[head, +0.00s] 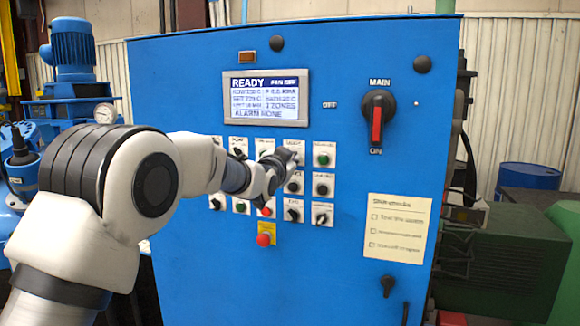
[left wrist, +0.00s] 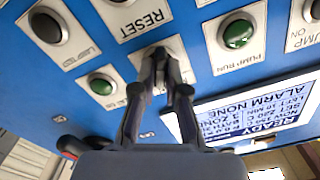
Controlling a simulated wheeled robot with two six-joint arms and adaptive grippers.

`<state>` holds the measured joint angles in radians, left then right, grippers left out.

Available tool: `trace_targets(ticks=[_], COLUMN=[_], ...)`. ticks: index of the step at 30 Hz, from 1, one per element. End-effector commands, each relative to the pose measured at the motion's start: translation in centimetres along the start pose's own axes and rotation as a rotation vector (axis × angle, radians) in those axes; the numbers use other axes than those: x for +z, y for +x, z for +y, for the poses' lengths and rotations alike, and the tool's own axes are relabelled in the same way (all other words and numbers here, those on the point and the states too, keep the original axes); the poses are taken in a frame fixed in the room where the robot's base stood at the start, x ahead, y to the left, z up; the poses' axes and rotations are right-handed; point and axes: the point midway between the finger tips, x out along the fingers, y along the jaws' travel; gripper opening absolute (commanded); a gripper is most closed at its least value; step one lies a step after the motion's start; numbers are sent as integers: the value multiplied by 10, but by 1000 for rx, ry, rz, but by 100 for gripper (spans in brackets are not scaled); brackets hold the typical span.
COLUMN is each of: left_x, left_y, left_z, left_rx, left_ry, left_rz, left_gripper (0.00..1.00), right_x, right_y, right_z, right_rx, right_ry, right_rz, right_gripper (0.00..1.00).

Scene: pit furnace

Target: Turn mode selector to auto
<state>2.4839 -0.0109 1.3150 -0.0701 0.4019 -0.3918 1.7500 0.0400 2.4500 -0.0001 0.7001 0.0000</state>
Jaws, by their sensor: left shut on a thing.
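My left gripper (head: 284,157) reaches in from the left to the rows of controls on the blue cabinet. In the left wrist view its two fingers (left wrist: 160,58) are closed together at a small pale plate (left wrist: 178,44). They are shut on the control there, taken to be the mode selector. The fingers cover its knob, so I cannot read its pointer direction. The plate's label is too blurred to read. My right gripper is in neither view.
A green PUMP RUN button (left wrist: 238,34) and another green button (left wrist: 101,86) flank the fingers closely. The display (head: 266,97) reads READY and ALARM NONE. A red emergency button (head: 264,240), a paper checklist (head: 397,228) and the MAIN switch (head: 378,118) are on the same panel.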

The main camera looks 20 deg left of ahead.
Motion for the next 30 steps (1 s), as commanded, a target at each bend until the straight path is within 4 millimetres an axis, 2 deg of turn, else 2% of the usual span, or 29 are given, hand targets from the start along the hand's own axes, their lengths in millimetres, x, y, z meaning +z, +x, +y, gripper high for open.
trace_targets(ticks=[7, 20, 21, 22, 23, 30], left_x=[-3, -4, -4, -4, -4, -2], left_y=[0, 0, 0, 0, 0, 0], left_z=[-1, -2, -2, -2, -2, -1], left_rx=[-4, -4, -4, -4, -4, -2], left_ry=[65, 75, 75, 75, 75, 74], left_rz=[7, 8, 8, 8, 8, 4], left_gripper=[0, 0, 23, 34, 38, 38], right_x=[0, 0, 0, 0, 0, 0], right_y=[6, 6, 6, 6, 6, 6], right_z=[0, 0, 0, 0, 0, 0], right_rx=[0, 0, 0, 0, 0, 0], right_ry=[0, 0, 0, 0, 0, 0], right_rz=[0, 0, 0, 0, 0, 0], right_gripper=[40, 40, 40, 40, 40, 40])
